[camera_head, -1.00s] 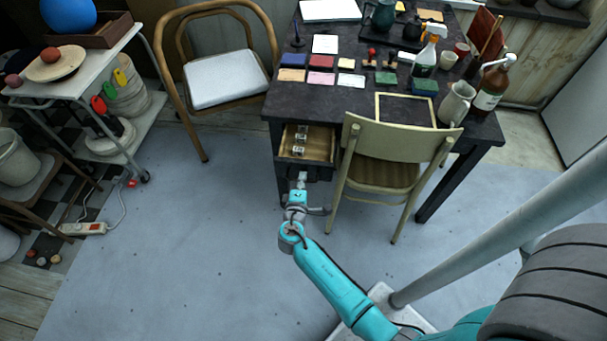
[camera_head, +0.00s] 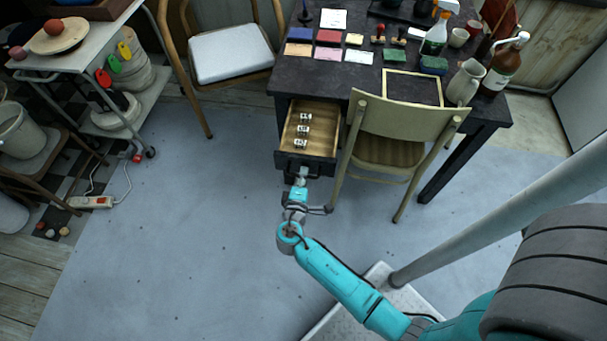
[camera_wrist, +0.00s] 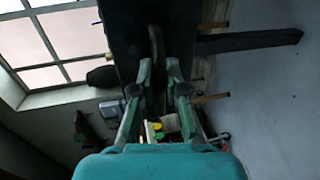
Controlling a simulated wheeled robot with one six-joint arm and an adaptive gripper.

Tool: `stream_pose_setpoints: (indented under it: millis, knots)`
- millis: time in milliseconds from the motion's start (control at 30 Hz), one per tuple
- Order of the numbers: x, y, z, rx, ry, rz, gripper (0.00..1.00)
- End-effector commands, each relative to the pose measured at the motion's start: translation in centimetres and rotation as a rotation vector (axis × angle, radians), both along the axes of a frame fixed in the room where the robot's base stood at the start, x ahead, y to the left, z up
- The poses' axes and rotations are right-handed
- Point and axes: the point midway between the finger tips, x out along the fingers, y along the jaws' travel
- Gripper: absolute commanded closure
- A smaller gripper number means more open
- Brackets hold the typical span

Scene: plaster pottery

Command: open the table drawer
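The table drawer (camera_head: 322,132) is pulled out from the left front of the dark table (camera_head: 340,82). Its wooden inside shows, with several small white items lying in a row. My gripper (camera_head: 302,176) is at the drawer's dark front face, near its middle. In the wrist view my gripper (camera_wrist: 159,68) has its two fingers on either side of the drawer handle (camera_wrist: 157,42), a dark upright bar, and looks shut on it. The exact contact is dark and hard to see.
A chair (camera_head: 405,115) stands right of the drawer, close to it and my arm. Another chair with a white seat (camera_head: 232,65) stands to the left. The grey floor (camera_head: 200,240) left of my arm is clear. Pads, stamps and bottles stand on the table.

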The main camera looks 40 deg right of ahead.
Motion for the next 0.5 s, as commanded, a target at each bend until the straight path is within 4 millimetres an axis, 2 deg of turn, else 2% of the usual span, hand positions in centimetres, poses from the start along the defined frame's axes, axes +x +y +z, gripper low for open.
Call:
stream_pose_setpoints:
  millis: [33, 67, 367, 500]
  knots:
    - [0.00, 0.00, -0.02, 0.000, 0.000, 0.000, 0.70]
    - [0.00, -0.01, -0.01, 0.000, 0.000, 0.000, 0.64]
    - [0.00, 0.02, 0.05, -0.001, -0.001, 0.000, 0.64]
    - [-0.43, 0.63, 0.19, -0.001, -0.001, 0.000, 0.64]
